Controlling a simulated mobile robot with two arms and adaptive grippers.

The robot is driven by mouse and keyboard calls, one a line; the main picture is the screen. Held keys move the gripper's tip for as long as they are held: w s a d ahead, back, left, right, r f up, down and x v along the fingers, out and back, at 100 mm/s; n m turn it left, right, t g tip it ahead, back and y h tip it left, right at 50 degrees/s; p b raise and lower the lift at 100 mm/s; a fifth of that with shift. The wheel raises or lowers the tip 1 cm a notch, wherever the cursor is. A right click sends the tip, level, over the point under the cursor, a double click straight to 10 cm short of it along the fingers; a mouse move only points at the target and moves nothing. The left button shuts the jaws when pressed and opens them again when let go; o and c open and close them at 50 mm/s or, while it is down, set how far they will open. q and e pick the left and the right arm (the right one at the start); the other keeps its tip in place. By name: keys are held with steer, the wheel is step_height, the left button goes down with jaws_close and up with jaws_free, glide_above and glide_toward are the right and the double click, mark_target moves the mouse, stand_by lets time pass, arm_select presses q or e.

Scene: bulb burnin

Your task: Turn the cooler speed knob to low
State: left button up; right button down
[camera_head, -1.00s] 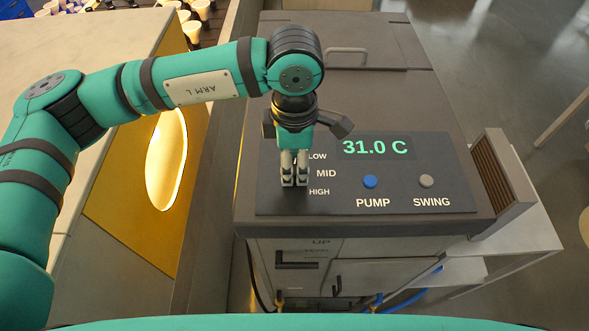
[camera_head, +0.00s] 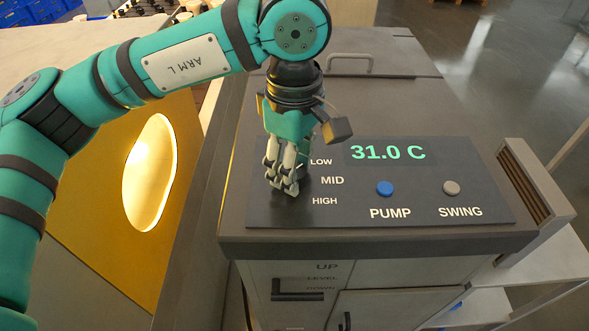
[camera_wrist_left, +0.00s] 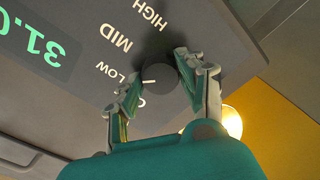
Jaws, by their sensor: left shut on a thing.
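The cooler's dark control panel (camera_head: 350,216) carries the labels LOW, MID and HIGH. My left gripper (camera_head: 283,185) points down at the panel just left of these labels, and its fingers hide the speed knob in the head view. In the left wrist view the round dark speed knob (camera_wrist_left: 162,88) sits between the fingertips of my left gripper (camera_wrist_left: 158,76), which is shut on it. A white pointer mark on the knob faces the LOW label (camera_wrist_left: 112,76). My right gripper is not in view.
The blue PUMP button (camera_head: 385,188) and grey SWING button (camera_head: 451,188) are on the panel's right side. The display (camera_head: 388,152) reads 31.0 C. A yellow panel with a glowing oval opening (camera_head: 150,172) stands left of the cooler.

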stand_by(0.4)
arm_select(q)
steer(key=o, duration=1.2)
steer(key=shift+r, duration=0.15)
step_height(320, 180, up, 12)
steer(key=shift+f, duration=0.1)
